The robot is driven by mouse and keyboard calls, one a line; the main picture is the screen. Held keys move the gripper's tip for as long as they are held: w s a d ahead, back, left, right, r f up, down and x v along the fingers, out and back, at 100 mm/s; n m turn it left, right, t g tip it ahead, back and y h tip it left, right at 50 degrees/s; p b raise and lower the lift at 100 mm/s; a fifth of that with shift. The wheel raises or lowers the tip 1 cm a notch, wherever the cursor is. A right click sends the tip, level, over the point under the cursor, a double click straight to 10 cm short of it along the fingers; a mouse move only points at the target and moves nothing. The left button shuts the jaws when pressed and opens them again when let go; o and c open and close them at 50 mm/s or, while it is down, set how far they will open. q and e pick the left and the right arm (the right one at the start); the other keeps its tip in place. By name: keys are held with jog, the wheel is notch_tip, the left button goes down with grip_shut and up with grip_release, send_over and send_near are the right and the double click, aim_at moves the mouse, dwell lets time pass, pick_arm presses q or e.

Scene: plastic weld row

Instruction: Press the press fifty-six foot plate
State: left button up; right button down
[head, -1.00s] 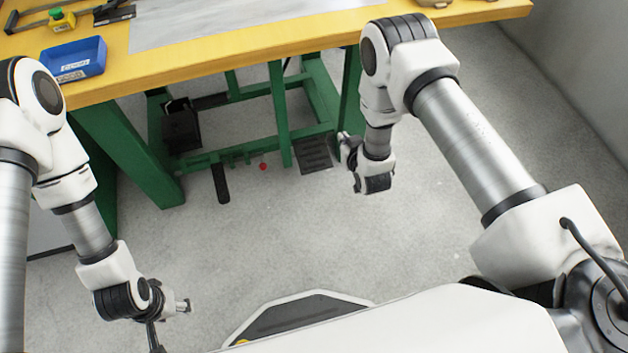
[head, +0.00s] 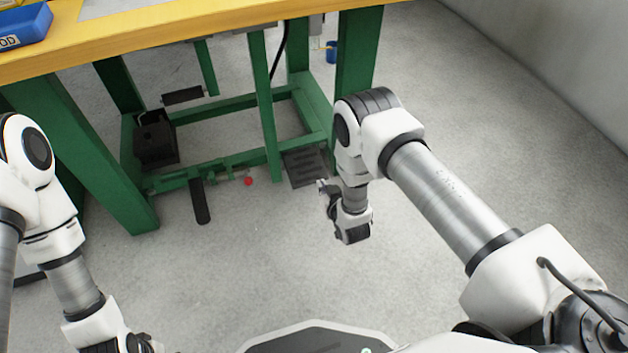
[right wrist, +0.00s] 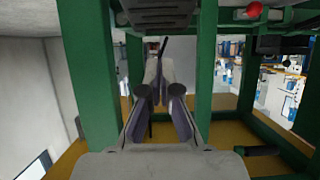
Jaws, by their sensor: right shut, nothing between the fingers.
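A dark ribbed foot plate (head: 305,168) sits low at the right of the green press frame, near the floor. A narrow black pedal bar (head: 200,202) hangs further left; no label is legible on either. My right gripper (head: 326,190) is shut and empty, just right of and nearer me than the ribbed plate, apart from it as far as I can see. In the right wrist view the shut fingers (right wrist: 160,75) point at the frame, and the ribbed plate (right wrist: 158,12) shows at the top edge. My left gripper (head: 138,344) is at the bottom left, its fingers cut off.
Green frame legs (head: 265,110) stand around the plate. A red ball (head: 248,181) on a lever lies between the pedal bar and plate. The yellow-edged table (head: 160,33) overhangs above, with a blue bin (head: 22,24). The floor in front is clear.

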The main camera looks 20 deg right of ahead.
jog(key=b, duration=0.6)
send_near(308, 173)
jog(key=w, duration=0.5)
jog(key=shift+w+f+b, duration=0.15)
jog(key=shift+f+b, duration=0.35)
jog(key=shift+b, duration=0.05)
jog(key=shift+w+f+b, duration=0.15)
jog(key=shift+f+b, duration=0.3)
jog(key=shift+b, duration=0.1)
jog(key=shift+w+f, duration=0.2)
jog(key=shift+f, duration=0.1)
